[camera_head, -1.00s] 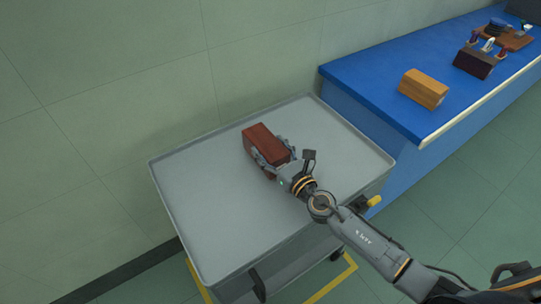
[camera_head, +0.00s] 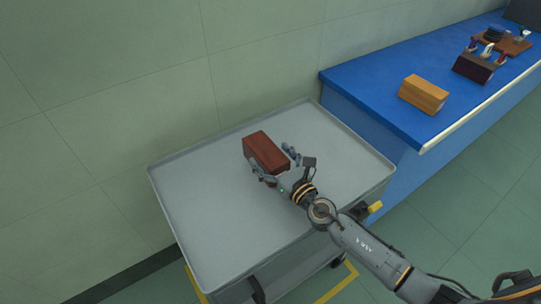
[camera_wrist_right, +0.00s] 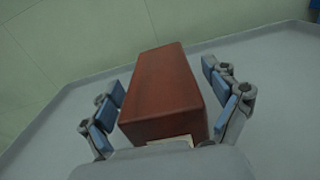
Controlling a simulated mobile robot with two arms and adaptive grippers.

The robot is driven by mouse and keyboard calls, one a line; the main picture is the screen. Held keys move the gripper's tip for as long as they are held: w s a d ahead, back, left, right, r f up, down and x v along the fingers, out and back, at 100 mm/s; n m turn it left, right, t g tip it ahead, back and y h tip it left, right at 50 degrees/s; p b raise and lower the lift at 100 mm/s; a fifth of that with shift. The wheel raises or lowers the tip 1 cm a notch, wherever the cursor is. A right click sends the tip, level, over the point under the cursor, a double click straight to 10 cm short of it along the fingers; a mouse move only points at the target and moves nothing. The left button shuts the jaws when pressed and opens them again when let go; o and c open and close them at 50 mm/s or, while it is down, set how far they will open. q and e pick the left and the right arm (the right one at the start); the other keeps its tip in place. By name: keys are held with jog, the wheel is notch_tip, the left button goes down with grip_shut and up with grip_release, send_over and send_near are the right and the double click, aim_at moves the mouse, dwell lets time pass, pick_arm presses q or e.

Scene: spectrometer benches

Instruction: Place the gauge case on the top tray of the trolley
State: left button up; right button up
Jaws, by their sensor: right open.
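The gauge case, which I take to be the reddish-brown box (camera_head: 265,151), rests on the grey top tray (camera_head: 205,215) of the trolley, towards its back middle. My right gripper (camera_head: 276,164) is open at the near end of the box, with one finger to each side. In the right wrist view the box (camera_wrist_right: 165,92) stands between the spread blue-padded fingers (camera_wrist_right: 168,108), with gaps at both sides. A pale label shows low on its near end. My left gripper is not in view.
A blue bench (camera_head: 365,85) stands to the right of the trolley. It bears a yellow-brown wooden box (camera_head: 423,94), a dark red block with tools (camera_head: 473,67) and a wooden board (camera_head: 512,45). A green wall (camera_head: 110,90) rises behind. The tray's left part is clear.

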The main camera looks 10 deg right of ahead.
aim_at(281, 168)
jog(key=b+v, duration=0.1)
jog(key=v, duration=0.6)
jog(key=shift+s, duration=0.2)
jog(key=shift+r, duration=0.1)
